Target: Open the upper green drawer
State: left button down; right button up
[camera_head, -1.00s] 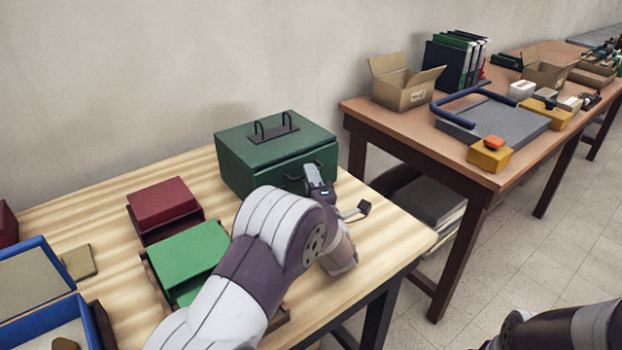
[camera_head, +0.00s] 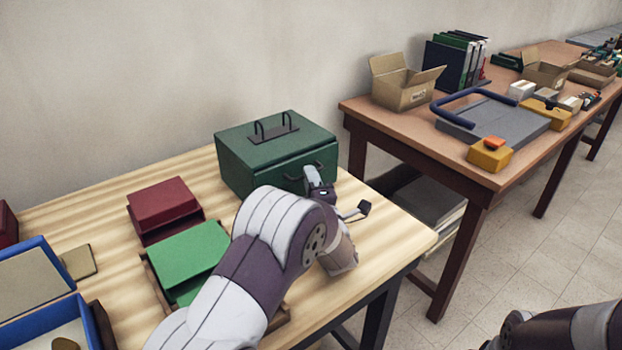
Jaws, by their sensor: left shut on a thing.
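A dark green metal box (camera_head: 262,165) with a black carrying handle on its lid stands at the back of the light wooden table. Its front face has dark pulls, and my left gripper (camera_head: 312,178) is at the right part of that face. The left gripper is shut on a drawer handle there. The fingertips and the grasped part are small and partly hidden by my left wrist, which also covers the lower front of the box. My right arm shows at the lower right corner; its gripper is out of frame.
A bright green velvet-covered piece (camera_head: 188,252) and a dark red box (camera_head: 163,205) lie left of my left arm. Blue-rimmed trays (camera_head: 30,262) are at the far left. A second table (camera_head: 400,138) with cardboard boxes and a grey platform stands right, across a gap.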

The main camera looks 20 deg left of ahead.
dwell(0.6)
pick_arm(q)
jog(key=s+d+b, duration=0.1)
jog(key=s+d, duration=0.2)
jog(key=s+d+b, duration=0.1)
jog(key=s+d, duration=0.1)
jog(key=d, duration=0.2)
jog(key=s+d+b, duration=0.1)
jog(key=s+d, duration=0.2)
jog(key=d, duration=0.1)
jog(key=shift+s+d, duration=0.15)
jog(key=shift+s, duration=0.2)
jog(key=c, duration=1.2)
grip_release()
jog(key=shift+s, duration=0.1)
jog(key=v, duration=1.2)
jog(key=shift+s+d, duration=0.2)
